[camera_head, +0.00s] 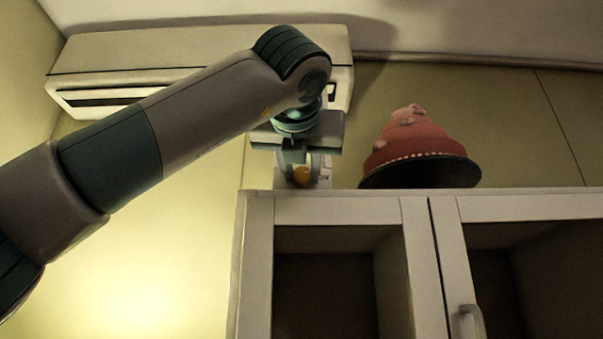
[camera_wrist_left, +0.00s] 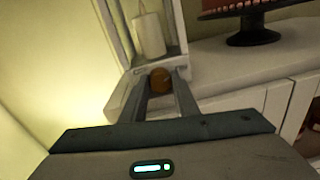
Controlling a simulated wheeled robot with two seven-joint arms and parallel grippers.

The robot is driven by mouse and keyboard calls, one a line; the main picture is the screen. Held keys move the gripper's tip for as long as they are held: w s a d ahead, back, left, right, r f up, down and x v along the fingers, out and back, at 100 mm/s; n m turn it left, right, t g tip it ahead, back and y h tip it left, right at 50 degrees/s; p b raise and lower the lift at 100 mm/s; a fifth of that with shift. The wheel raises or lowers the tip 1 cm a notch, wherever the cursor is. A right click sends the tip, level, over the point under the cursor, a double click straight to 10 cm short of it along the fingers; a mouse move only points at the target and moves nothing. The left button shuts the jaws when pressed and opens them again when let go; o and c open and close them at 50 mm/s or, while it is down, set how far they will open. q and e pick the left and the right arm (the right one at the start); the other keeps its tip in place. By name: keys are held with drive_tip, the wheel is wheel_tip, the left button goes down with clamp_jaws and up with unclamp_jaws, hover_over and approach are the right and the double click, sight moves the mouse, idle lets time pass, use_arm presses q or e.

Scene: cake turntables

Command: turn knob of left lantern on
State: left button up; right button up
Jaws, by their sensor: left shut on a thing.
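The lantern has a pale frame with a white candle (camera_wrist_left: 150,36) inside; it shows at the top of the left wrist view. A round orange-brown knob (camera_wrist_left: 160,78) sits at its base. In the head view the lantern (camera_head: 325,171) stands on the cabinet's left end, mostly hidden behind my left gripper (camera_head: 302,172). The gripper's two fingers lie on either side of the knob and are shut on it. The knob also shows between the fingers in the head view. My right gripper is in neither view.
A pink tiered cake (camera_head: 412,138) stands on a dark turntable (camera_head: 425,173) to the lantern's right. The white cabinet (camera_head: 350,209) below has framed doors and a handle (camera_head: 468,324). A white air conditioner (camera_head: 170,62) hangs on the wall behind my arm.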

use_arm(q)
drive_tip(key=shift+m, duration=1.7)
drive_tip(key=o, duration=1.1)
drive_tip(key=shift+c, duration=0.2)
